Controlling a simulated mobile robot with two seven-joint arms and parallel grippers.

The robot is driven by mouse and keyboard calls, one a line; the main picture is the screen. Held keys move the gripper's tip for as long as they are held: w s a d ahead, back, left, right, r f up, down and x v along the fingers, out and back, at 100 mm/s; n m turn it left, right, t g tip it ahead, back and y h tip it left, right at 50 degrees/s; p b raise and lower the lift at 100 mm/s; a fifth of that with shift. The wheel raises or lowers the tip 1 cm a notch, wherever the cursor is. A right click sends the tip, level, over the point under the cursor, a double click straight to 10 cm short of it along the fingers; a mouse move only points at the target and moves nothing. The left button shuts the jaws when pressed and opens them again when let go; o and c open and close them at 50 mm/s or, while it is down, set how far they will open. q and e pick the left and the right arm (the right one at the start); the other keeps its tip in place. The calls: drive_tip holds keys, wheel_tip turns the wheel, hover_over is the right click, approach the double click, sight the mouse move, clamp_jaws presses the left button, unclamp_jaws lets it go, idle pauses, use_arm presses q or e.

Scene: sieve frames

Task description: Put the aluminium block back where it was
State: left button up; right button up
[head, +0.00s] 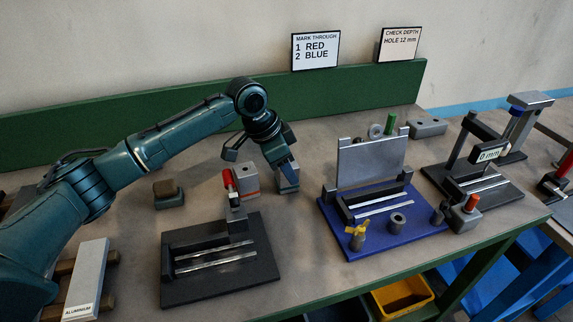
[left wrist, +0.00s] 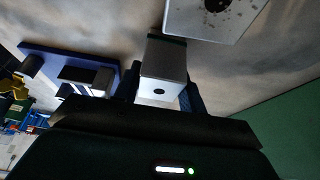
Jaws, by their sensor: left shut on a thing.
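My left gripper (head: 284,168) reaches down over the bench, between the black fixture and the blue fixture. It is shut on a pale grey metal block, taken as the aluminium block (head: 292,183), which the fingers partly hide in the head view. In the left wrist view the block (left wrist: 162,62) sits between the fingers, with a dark round hole in its near face. I cannot tell whether it touches the bench. A long pale bar labelled ALUMINIUM (head: 88,272) lies on wooden supports at the lower left. My right gripper is in neither view.
A grey block with an orange-red band (head: 247,183) stands just left of my gripper. The black fixture (head: 220,285) is in front; the blue fixture (head: 385,240), holding an upright plate (head: 370,160), is right. A depth gauge (head: 490,155) stands farther right. A green backboard (head: 340,88) runs behind.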

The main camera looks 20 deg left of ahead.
use_arm(q)
drive_tip(key=o, duration=1)
drive_tip(key=shift+o, duration=1)
drive_tip(key=shift+r, duration=0.15)
drive_tip(key=v, duration=1.2)
